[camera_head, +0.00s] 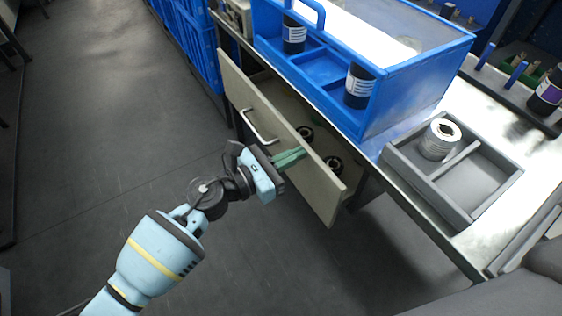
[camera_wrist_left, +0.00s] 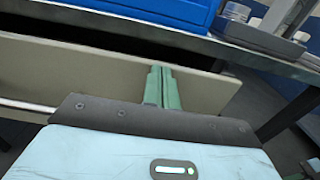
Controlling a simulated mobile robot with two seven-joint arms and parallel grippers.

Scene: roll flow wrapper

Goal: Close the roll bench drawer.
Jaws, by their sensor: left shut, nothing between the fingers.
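The beige roll bench drawer (camera_head: 275,136) is pulled out from under the bench, with a dark gap behind its front. Its silver handle (camera_head: 258,130) is on the front panel, and round dark rolls (camera_head: 333,164) lie inside. My left gripper (camera_head: 302,153) is shut and empty, its green fingers at the drawer front to the right of the handle. In the left wrist view the fingertips (camera_wrist_left: 161,72) overlap the upper part of the drawer front (camera_wrist_left: 95,78). I cannot tell whether they touch it. My right gripper is not in view.
A blue bin (camera_head: 395,98) with dark rolls stands on the bench above the drawer. A grey tray (camera_head: 488,190) with a light roll (camera_head: 438,139) sits on the bench to the right. The floor (camera_head: 110,130) to the left is clear.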

